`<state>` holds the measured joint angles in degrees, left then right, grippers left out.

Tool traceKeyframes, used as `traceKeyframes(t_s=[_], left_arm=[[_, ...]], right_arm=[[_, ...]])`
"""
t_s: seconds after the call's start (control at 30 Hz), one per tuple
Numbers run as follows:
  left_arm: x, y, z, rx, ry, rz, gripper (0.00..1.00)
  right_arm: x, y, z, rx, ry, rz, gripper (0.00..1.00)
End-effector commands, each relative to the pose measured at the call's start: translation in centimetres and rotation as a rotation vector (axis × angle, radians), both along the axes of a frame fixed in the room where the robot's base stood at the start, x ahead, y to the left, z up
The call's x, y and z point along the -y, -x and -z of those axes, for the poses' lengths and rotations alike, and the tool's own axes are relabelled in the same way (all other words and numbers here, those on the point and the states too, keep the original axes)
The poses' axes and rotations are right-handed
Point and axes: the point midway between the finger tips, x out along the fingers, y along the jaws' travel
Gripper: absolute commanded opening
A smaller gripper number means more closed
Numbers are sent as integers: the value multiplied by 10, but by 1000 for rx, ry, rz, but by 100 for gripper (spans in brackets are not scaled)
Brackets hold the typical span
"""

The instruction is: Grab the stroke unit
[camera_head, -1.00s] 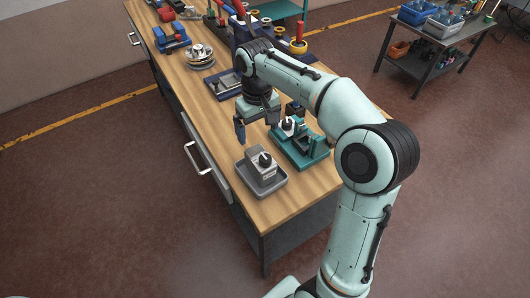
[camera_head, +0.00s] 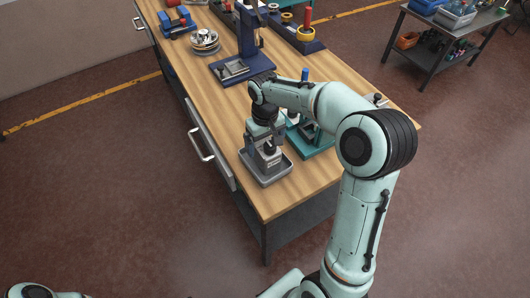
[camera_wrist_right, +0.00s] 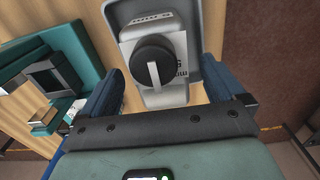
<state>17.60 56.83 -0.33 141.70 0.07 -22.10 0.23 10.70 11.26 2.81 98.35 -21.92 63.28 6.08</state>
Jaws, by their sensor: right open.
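The stroke unit looks to be the grey block with a round black knob and a white label (camera_wrist_right: 153,62). It sits in a grey tray (camera_head: 266,182) at the near end of the workbench; in the head view my arm partly covers the block (camera_head: 266,161). My right gripper (camera_wrist_right: 163,72) is open just above the block. Its blue fingers are spread, one on each side of the block's near end in the wrist view, with no clear contact. In the head view my right gripper (camera_head: 265,138) points down over the tray. My left gripper is out of view.
A teal fixture (camera_head: 318,143) stands close to the right of the tray, partly behind my arm. A dark blue press (camera_head: 246,50) and a stack of metal discs (camera_head: 204,41) are farther back. The wooden bench top (camera_head: 232,110) is bare left of the gripper.

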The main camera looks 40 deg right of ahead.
Motion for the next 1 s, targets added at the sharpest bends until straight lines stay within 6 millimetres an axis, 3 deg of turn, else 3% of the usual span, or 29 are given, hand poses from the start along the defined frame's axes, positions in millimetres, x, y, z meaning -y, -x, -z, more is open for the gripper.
traceKeyframes(t_s=[0.1,0.37,0.6,1.0], left_arm=[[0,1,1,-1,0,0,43],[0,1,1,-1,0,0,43],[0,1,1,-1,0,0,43],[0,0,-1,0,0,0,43]], right_arm=[[0,0,11,-1,0,0,96],[0,0,12,1,0,0,92],[0,0,12,1,0,0,16],[0,-2,2,6,1,0,16]])
